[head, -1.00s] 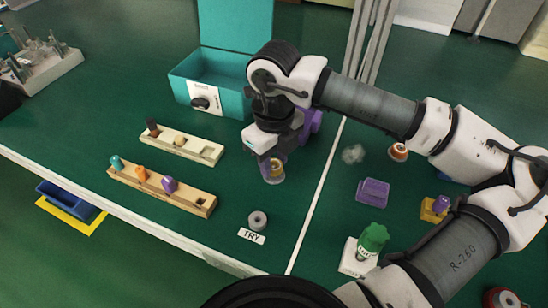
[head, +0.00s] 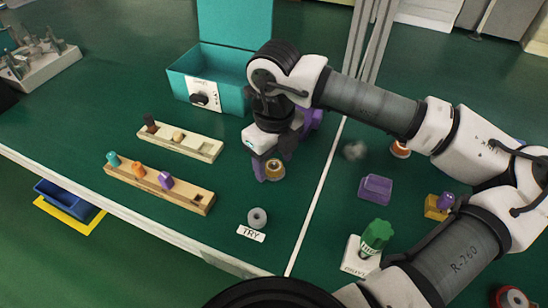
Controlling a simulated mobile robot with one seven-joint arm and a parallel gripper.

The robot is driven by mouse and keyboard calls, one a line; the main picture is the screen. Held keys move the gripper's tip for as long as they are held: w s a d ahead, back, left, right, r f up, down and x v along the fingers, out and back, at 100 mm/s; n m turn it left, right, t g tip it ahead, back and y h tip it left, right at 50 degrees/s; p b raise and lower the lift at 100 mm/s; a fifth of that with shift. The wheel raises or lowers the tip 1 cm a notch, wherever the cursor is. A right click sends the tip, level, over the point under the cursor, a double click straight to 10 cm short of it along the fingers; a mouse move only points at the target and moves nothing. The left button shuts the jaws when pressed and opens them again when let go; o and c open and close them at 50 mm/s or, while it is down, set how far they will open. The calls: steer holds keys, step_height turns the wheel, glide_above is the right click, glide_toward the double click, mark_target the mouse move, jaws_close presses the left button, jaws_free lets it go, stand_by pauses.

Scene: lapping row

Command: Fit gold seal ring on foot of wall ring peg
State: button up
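The gold seal ring (head: 275,169) stands low over the green bench, left of the white line. My gripper (head: 272,168), with purple fingers, is down around it. One finger is to the left of the ring with a slight gap; the other is mostly hidden behind the ring and the hand. The gripper looks open. A white plate with a dark round peg or knob (head: 200,98) is on the front wall of the teal box (head: 183,85). I cannot tell whether this is the wall ring peg.
A grey ring (head: 257,217) lies by the TRY label (head: 251,234). A purple block (head: 375,189), a green-capped piece (head: 376,235) and a yellow block (head: 437,207) are right of the line.

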step_height(320, 180, up, 14)
stand_by(0.6)
steer(key=shift+f, duration=0.15)
stand_by(0.3)
